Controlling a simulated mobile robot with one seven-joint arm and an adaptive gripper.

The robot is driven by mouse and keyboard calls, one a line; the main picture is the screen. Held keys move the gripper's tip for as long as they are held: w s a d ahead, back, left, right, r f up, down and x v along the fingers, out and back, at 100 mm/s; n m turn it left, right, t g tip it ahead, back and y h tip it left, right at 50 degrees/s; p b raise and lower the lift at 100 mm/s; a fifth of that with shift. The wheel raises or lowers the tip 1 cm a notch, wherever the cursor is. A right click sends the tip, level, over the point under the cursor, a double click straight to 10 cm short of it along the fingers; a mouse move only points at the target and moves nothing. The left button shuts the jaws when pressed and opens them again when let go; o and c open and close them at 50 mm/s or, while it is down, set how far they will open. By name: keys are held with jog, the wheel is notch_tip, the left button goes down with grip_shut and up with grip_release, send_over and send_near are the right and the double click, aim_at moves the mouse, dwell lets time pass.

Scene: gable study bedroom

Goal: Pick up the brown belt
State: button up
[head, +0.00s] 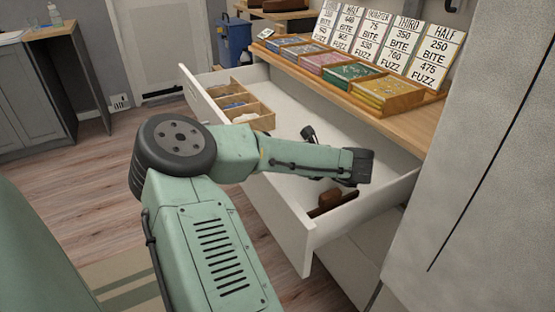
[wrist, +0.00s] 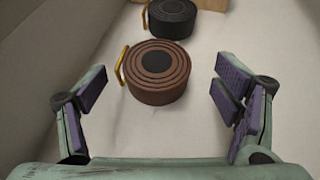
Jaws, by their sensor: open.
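The brown belt (wrist: 158,76) lies coiled on the pale drawer bottom in the wrist view, with a gold buckle at its left side. My gripper (wrist: 162,90) is open and empty. Its two purple-padded fingers stand apart to the left and right of the belt's position in the picture, touching nothing that I can see. In the head view my arm reaches over the open white drawer (head: 290,225), and the fingers are largely hidden behind it. A dark brown item (head: 333,201) shows at the drawer's near right; I cannot tell whether it is the belt.
A black coiled belt (wrist: 172,18) lies just beyond the brown one. A wooden divider tray (head: 262,122) stands at the drawer's left end. Drawer walls rise around my gripper. A wooden display counter (head: 418,127) with boxes and price cards (head: 437,55) is above the drawer.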

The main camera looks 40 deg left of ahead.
jog(key=x, duration=0.3)
jog(key=shift+s+a, duration=0.1)
jog(key=shift+a, duration=0.3)
jog(key=shift+c, duration=0.6)
jog(key=c, duration=1.3)
jog(key=shift+o, duration=0.2)
